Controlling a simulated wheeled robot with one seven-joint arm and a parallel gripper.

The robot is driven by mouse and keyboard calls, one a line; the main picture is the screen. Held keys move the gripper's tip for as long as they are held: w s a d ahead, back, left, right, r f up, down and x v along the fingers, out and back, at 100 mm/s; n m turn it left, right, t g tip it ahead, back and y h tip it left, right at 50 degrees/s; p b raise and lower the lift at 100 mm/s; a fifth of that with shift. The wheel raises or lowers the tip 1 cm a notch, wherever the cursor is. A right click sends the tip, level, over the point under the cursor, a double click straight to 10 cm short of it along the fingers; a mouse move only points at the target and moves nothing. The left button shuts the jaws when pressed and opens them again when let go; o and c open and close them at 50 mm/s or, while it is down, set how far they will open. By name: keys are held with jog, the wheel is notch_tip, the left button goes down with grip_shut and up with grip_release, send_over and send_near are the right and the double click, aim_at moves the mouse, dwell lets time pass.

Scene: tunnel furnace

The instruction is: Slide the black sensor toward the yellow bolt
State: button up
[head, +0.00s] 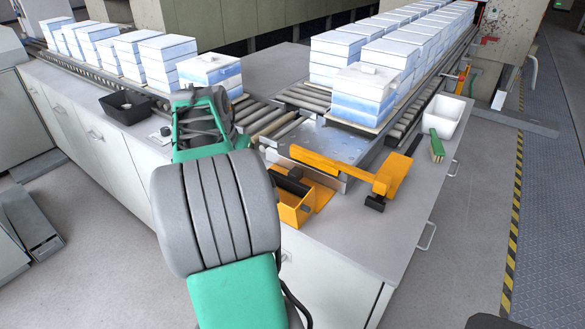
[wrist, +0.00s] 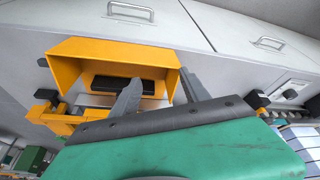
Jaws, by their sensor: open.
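A yellow-orange open box (wrist: 165,52) is at the upper left middle of the wrist view, and it also shows at the front of the bench in the head view (head: 292,213). A dark block (wrist: 122,85) sits inside it; I cannot tell if this is the black sensor. A black part (head: 376,203) is at the low end of an orange bracket (head: 335,163). I cannot single out the yellow bolt. My gripper (wrist: 160,77) is open, its two grey fingers apart in front of the box with nothing seen between them. In the head view my arm hides the fingers.
White-blue block stacks stand on roller conveyors (head: 268,118) behind and at both sides. A white bin (head: 445,115) and green brush (head: 437,145) lie at right, a black tray (head: 126,106) at left. The bench top (head: 350,235) is clear at its front right.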

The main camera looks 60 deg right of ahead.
aim_at(294, 172)
jog(key=s+d+m, duration=0.1)
jog(key=s+d, duration=0.2)
jog(key=d, duration=0.1)
jog(key=s+d+m+g, duration=0.1)
jog(key=s+d+m, duration=0.1)
jog(key=s+d, duration=0.1)
jog(key=s+d+f+m, duration=0.1)
jog(key=s+d, duration=0.2)
jog(key=d, duration=0.2)
jog(key=shift+s+d+m+g, duration=0.15)
jog(key=shift+m+g, duration=0.15)
jog(key=shift+m, duration=0.1)
jog(key=x, duration=0.7)
jog(key=shift+d+f+p, duration=0.15)
jog(key=shift+p, duration=0.25)
grip_shut()
jog(key=shift+w, duration=0.25)
